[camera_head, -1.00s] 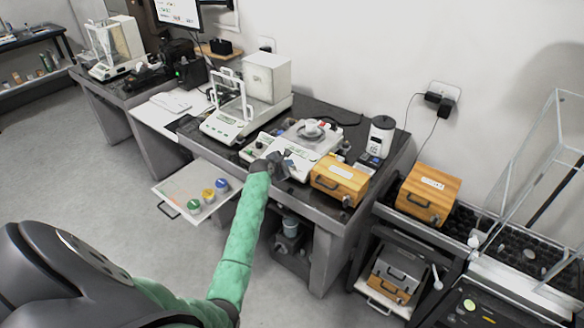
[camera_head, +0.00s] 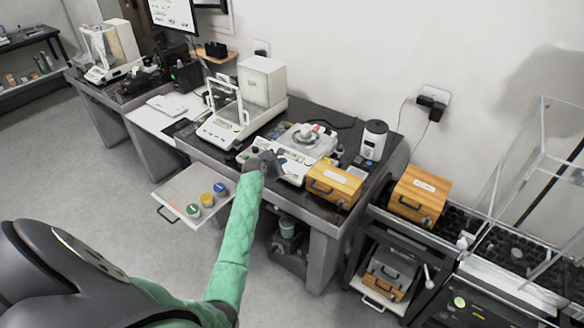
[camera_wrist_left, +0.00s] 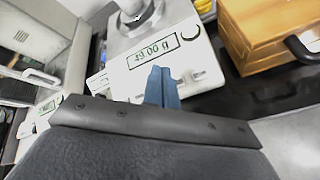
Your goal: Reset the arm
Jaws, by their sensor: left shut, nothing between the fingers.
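My left arm reaches up from the bottom in a green sleeve. Its gripper (camera_head: 273,163) is at the front of the balance (camera_head: 297,152) with the round pan, over the table's front edge. In the left wrist view, the blue-grey fingers (camera_wrist_left: 162,88) are together with nothing between them. They point at that balance's front, just below its display (camera_wrist_left: 154,52), which seems to read 49.00 g. Whether they touch it I cannot tell. My right gripper is not in view.
A wooden box (camera_head: 333,184) stands right of the balance, and a glass-shielded balance (camera_head: 226,127) stands left. An open drawer (camera_head: 178,188) holds green, yellow and blue-capped items below. Another wooden box (camera_head: 418,194) stands farther right. Floor at left is clear.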

